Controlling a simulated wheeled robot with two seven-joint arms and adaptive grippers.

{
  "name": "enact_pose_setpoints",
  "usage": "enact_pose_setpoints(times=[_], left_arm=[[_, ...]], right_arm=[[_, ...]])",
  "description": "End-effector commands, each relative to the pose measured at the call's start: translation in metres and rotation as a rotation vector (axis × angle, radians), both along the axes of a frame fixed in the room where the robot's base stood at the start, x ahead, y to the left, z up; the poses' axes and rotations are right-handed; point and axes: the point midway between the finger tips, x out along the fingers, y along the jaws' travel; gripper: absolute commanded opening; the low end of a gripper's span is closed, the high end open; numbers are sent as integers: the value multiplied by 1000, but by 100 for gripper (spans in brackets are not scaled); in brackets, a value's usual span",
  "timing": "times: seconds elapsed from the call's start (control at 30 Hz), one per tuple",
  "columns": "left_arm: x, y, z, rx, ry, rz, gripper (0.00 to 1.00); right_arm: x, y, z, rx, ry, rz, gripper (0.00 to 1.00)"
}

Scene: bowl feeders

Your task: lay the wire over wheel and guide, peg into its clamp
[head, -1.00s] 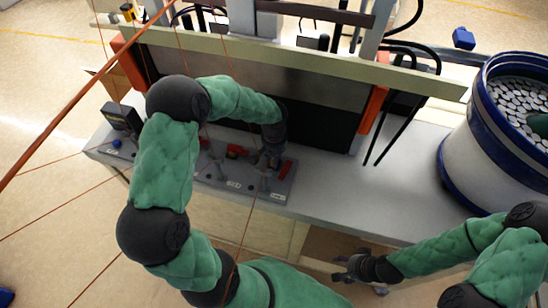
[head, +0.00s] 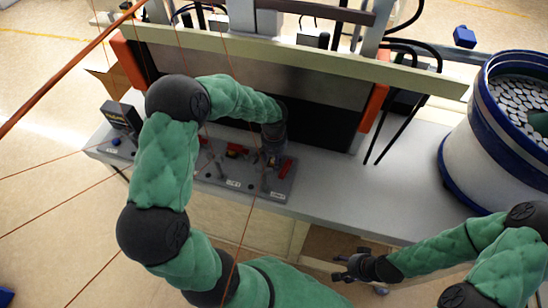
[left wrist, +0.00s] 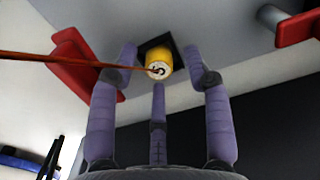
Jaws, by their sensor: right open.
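A yellow peg (left wrist: 158,62) with a white, marked end sits at a black square part (left wrist: 155,43) in the left wrist view. An orange-red wire (left wrist: 80,62) runs from the peg to the left edge. The three fingers of my left gripper (left wrist: 160,62) stand around the peg with visible gaps to it. In the head view my left gripper (head: 272,158) is low over the right part of the grey fixture board (head: 215,178). My right gripper (head: 343,267) is open and empty in front of the bench. I cannot make out wheel and guide clearly.
Red parts (head: 286,169) stand on the board, close to my left gripper. A beam (head: 300,52) and dark panel rise behind. A blue-rimmed bowl feeder (head: 470,160) stands at the right. The bench top (head: 400,195) between is clear. Thin orange lines (head: 250,220) cross the view.

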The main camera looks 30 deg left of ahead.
Motion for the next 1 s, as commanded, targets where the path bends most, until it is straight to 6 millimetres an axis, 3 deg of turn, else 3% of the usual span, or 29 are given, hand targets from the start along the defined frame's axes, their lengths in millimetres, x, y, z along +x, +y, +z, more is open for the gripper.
enact_pose_setpoints(times=[0.37,1.0], left_arm=[[0,0,5,0,-1,0,53],[1,0,109,1,-2,-1,53]], right_arm=[[0,0,0,0,0,0,62],[0,0,0,0,0,0,62]])
